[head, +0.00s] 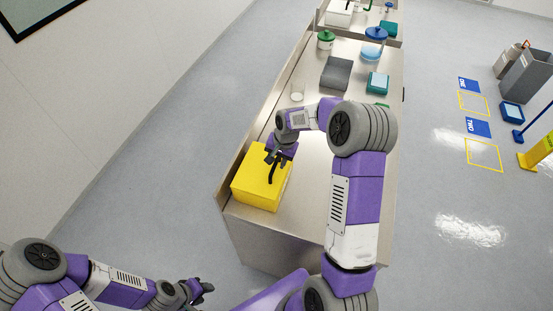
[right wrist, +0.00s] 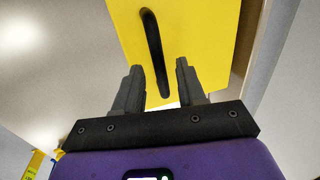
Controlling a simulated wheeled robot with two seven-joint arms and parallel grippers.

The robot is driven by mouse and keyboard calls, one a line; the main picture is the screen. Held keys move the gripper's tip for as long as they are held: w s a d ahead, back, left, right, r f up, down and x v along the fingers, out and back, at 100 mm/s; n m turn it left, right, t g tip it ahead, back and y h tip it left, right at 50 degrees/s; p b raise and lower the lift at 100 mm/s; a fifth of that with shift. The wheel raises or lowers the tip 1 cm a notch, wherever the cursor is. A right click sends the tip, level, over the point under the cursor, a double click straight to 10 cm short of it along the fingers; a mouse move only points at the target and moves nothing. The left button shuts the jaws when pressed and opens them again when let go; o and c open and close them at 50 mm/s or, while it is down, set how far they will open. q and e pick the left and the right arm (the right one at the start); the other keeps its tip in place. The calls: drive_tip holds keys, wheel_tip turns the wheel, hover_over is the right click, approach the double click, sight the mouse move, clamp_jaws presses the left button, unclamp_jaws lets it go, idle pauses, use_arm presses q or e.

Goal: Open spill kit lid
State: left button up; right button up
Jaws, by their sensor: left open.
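The spill kit is a yellow box (head: 258,192) at the near left corner of the steel bench, with its lid shut. A black curved handle (right wrist: 154,52) stands on its yellow top and also shows in the head view (head: 272,172). My right gripper (right wrist: 158,80) is open at the box, its two fingers apart with the lower end of the handle between them in the picture. I cannot tell whether they touch it. My left gripper (head: 204,288) is open and empty, low at the bottom left, away from the bench.
Grey floor lies open left of the bench. A yellow sign (head: 536,153) stands far right.

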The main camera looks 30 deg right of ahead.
drive_tip(key=shift+s, duration=0.1)
drive_tip(key=shift+f, duration=0.1)
drive_tip(key=shift+c, duration=1.1)
clamp_jaws()
drive_tip(key=shift+w, duration=0.2)
